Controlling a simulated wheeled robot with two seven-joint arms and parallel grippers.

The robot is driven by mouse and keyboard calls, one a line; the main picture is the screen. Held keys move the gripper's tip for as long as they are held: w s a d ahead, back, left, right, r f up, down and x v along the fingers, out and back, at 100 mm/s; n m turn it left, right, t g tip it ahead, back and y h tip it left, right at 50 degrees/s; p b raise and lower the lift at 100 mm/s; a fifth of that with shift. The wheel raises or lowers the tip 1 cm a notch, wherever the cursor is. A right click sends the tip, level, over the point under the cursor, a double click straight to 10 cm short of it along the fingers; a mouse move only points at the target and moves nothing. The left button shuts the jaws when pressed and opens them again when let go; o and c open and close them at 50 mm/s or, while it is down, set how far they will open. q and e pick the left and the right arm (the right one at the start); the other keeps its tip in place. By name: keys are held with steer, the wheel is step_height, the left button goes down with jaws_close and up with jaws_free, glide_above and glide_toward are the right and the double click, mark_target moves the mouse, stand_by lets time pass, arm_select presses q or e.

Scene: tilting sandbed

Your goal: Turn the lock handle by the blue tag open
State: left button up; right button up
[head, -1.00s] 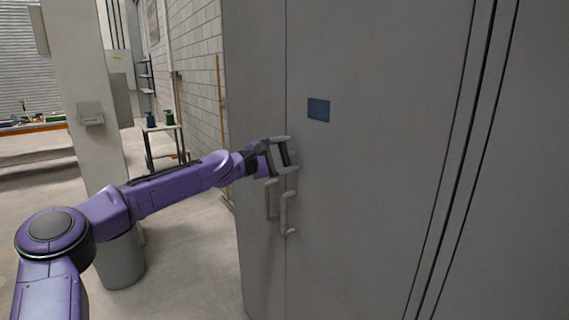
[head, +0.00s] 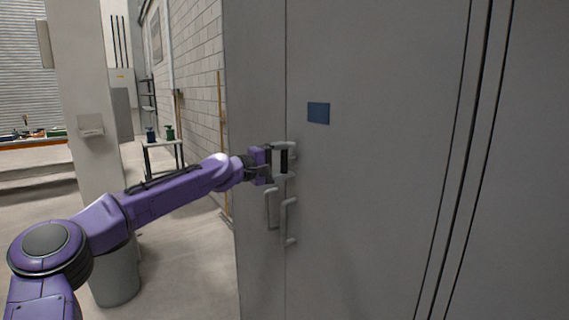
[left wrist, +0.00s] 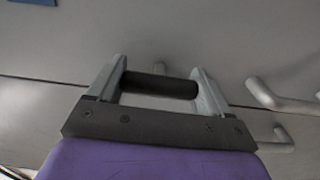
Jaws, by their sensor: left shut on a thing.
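The blue tag (head: 318,113) is on the grey cabinet door, above and right of my left gripper (head: 283,160). A corner of the tag shows in the left wrist view (left wrist: 33,2). The lock handle has a dark round grip (left wrist: 160,86), which lies between the two grey fingers of my left gripper (left wrist: 160,88). The gripper is shut on this grip along its length, and the door face is close behind. In the head view the dark grip (head: 284,161) stands about upright. The handle's mount is mostly hidden by the fingers. My right gripper is out of view.
Two grey pull handles, a left one (head: 271,208) and a right one (head: 290,222), stick out just below the gripper, beside the door seam. A pillar (head: 85,100) and a small table with bottles (head: 163,142) stand at left. Floor between is open.

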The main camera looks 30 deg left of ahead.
arm_select(q)
steer(key=o, duration=1)
steer(key=shift+c, duration=0.2)
steer(key=shift+s+a, duration=0.1)
steer(key=v, duration=1)
steer(key=shift+p, duration=0.45)
steer(key=shift+s, duration=0.15)
